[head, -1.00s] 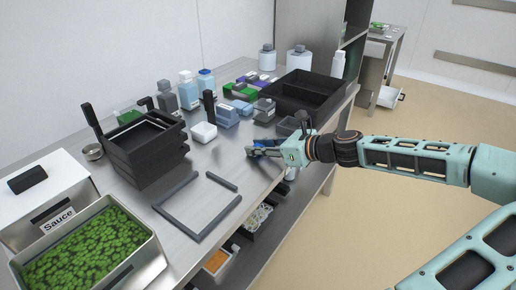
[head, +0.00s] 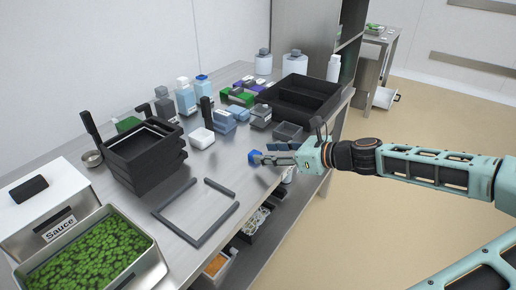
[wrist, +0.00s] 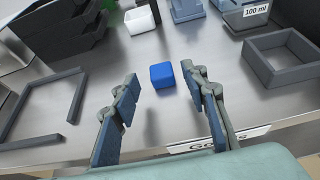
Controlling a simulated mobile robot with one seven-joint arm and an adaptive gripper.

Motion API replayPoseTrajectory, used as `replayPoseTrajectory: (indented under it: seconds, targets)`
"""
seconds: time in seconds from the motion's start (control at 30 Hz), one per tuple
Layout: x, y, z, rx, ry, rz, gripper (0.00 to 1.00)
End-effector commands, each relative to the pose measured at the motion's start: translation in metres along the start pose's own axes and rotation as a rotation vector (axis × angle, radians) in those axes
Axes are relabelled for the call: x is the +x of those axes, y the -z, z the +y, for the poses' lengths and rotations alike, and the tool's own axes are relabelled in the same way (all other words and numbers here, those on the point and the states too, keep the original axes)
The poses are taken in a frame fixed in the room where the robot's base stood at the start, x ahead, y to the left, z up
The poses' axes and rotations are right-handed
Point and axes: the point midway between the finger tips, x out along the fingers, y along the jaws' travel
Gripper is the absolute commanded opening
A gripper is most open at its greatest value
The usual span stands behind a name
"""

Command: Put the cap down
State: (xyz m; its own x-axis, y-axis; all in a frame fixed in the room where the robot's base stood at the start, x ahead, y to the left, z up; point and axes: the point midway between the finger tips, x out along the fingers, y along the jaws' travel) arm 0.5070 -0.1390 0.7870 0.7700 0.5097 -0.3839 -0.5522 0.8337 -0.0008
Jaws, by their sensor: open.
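The blue cap (wrist: 162,76) is a small block-like piece that sits on the steel counter near its front edge. It also shows in the head view (head: 254,157), just left of my fingertips. My gripper (wrist: 160,105) is open and empty. Its two fingers spread wide, and the cap lies between and slightly beyond their tips, with a visible gap on both sides. In the head view my gripper (head: 267,157) reaches in from the right, low over the counter.
A dark U-shaped frame (head: 199,240) lies to the left on the counter. A small grey open box (head: 288,132) stands behind my gripper, with a large black tray (head: 318,100) beyond. Stacked black trays (head: 145,158) stand at left. Bare steel surrounds the cap.

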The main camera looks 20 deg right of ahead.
Motion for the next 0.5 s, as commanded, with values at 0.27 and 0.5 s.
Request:
replayPoseTrajectory:
  seconds: [0.27, 0.5]
  targets:
    - [-0.051, -0.002, -0.001, 0.002, 0.004, 0.001, 0.41]
    - [-0.066, 0.000, 0.000, 0.000, 0.000, 0.000, 0.41]
